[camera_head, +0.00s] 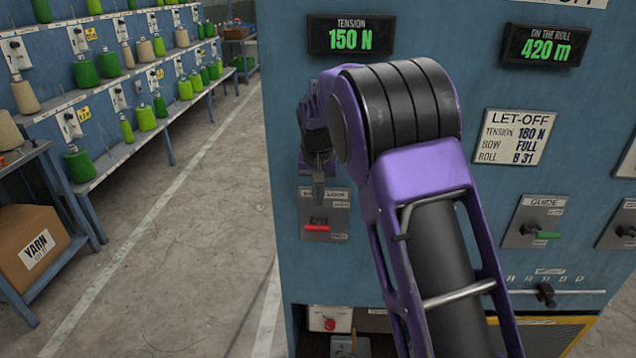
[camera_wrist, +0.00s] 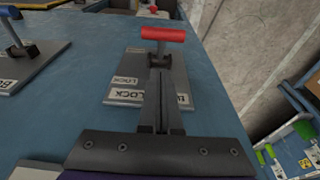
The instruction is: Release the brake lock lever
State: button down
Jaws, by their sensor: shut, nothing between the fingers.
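The brake lock lever has a red handle (camera_head: 316,228) on a grey plate low on the blue machine front, below a white label too small to read in the head view. In the wrist view the red handle (camera_wrist: 163,34) lies crosswise on a dark pivot, with "LOCK" labels on its plate (camera_wrist: 125,95). My gripper (camera_head: 318,190) is shut and empty, pointing down just above the lever in the head view. In the wrist view its fingertips (camera_wrist: 160,75) line up with the pivot and partly cover the plate; whether they touch is unclear.
A green-handled guide lever (camera_head: 545,235) and a slider (camera_head: 546,292) are to the right. A small panel with a red knob (camera_head: 329,324) is below. Displays read tension 150 N (camera_head: 350,38) and 420 m (camera_head: 546,48). Yarn shelves (camera_head: 120,150) stand left across open floor.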

aim_at(318, 225)
jog(key=shift+s+f, duration=0.6)
jog(key=shift+f, duration=0.25)
jog(key=shift+s+f, duration=0.55)
jog(key=shift+f, duration=0.25)
jog(key=shift+a+f+b, duration=0.1)
jog(key=shift+b, duration=0.25)
jog(key=shift+s+t, duration=0.2)
jog(key=shift+t, duration=0.1)
